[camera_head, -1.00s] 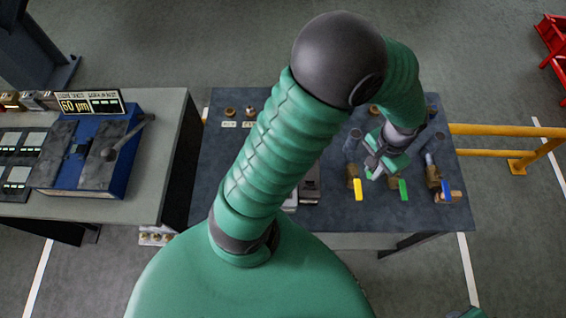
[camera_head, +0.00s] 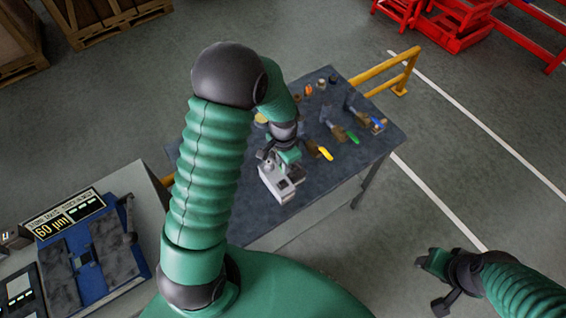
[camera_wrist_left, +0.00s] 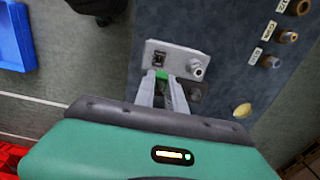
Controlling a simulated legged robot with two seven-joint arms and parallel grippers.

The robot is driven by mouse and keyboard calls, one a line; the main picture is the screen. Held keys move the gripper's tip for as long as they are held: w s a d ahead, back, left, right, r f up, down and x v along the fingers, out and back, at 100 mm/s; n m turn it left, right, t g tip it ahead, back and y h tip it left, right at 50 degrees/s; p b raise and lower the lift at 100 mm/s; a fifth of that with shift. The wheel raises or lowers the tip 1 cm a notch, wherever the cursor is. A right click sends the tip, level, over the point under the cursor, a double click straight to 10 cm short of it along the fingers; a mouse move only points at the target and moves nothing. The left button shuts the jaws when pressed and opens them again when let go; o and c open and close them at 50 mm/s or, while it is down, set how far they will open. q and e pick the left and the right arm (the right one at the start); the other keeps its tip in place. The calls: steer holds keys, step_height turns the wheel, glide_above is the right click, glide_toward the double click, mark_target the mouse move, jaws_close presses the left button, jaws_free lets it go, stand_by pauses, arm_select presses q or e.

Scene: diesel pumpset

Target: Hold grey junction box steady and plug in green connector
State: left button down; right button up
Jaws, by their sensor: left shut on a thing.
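The grey junction box (camera_head: 279,187) sits on the dark bench top near its front edge. The left wrist view shows its face (camera_wrist_left: 177,57), with a dark square socket on the left and a round metal fitting on the right. My left gripper (camera_head: 268,160) is right at the box; its fingers (camera_wrist_left: 164,78) are shut on the green connector (camera_wrist_left: 162,75), just below the socket. The fingers hide most of the connector, so I cannot tell whether it is inside the socket.
A blue unit with a 60 µm display (camera_head: 70,217) is on the left table. A yellow rail (camera_head: 385,69) runs behind the bench. Floor at right is clear.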

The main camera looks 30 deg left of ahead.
arm_select(q)
steer(key=shift+f, duration=0.15)
steer(key=shift+s+d+f+b, duration=0.1)
steer(key=shift+s+f+b, duration=0.3)
steer(key=shift+f+b, duration=0.45)
steer(key=shift+f, duration=0.1)
steer(key=shift+w, duration=0.1)
steer(key=shift+w, duration=0.15)
